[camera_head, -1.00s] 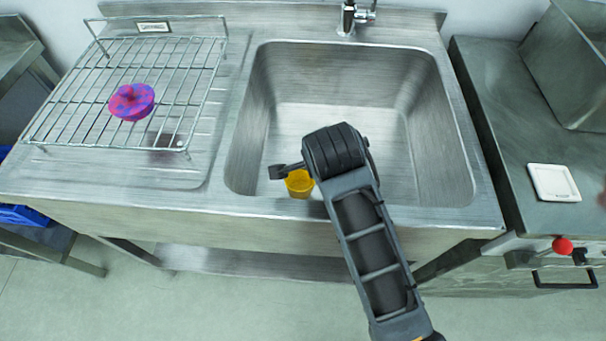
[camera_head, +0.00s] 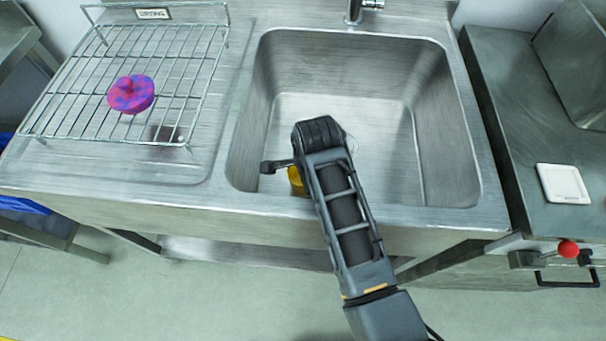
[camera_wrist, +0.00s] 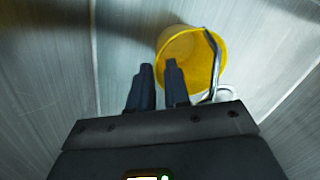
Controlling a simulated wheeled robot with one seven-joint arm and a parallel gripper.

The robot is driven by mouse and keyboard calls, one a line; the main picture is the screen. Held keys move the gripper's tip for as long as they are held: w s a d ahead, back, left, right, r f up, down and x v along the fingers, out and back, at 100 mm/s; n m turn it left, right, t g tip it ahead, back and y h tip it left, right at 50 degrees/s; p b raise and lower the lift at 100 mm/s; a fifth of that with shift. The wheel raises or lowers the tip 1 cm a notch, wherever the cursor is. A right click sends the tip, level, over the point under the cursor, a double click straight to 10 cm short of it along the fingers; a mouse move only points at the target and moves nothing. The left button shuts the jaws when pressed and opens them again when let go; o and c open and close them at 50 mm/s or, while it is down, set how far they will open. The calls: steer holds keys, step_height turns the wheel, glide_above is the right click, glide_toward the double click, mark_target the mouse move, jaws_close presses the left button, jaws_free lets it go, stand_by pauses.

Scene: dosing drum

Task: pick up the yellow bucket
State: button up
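The yellow bucket (camera_head: 296,180) stands in the sink basin near its front wall, partly hidden by my arm in the head view. In the wrist view the bucket (camera_wrist: 205,48) shows its open mouth and a grey handle along its right side. My gripper (camera_wrist: 159,68) has its two dark fingers parted with a gap between them. The right fingertip overlaps the bucket's left rim in the picture, and the left fingertip lies outside it. I cannot tell whether either finger touches the bucket. The fingers are hidden in the head view.
The steel sink (camera_head: 350,105) has walls around the bucket, with free room to the right. A wire rack (camera_head: 75,95) with a pink and purple object (camera_head: 131,94) stands left. A white square item (camera_head: 563,184) lies on the right counter, above a red knob (camera_head: 568,249).

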steer(key=shift+f, duration=0.25)
steer(key=shift+c, duration=0.5)
jaws_close()
steer(key=shift+r, duration=0.1)
steer(key=shift+r, duration=0.45)
step_height(320, 180, up, 3)
steer(key=shift+w+f, duration=0.1)
steer(key=shift+f, duration=0.1)
steer(key=w+d+r+b, duration=0.1)
steer(key=w+d+r, duration=0.1)
steer(key=d+r, duration=0.5)
steer(key=d, duration=0.4)
steer(key=shift+w+d+r+b, duration=0.15)
steer(key=shift+w+r+b, duration=0.05)
steer(key=shift+w+b, duration=0.2)
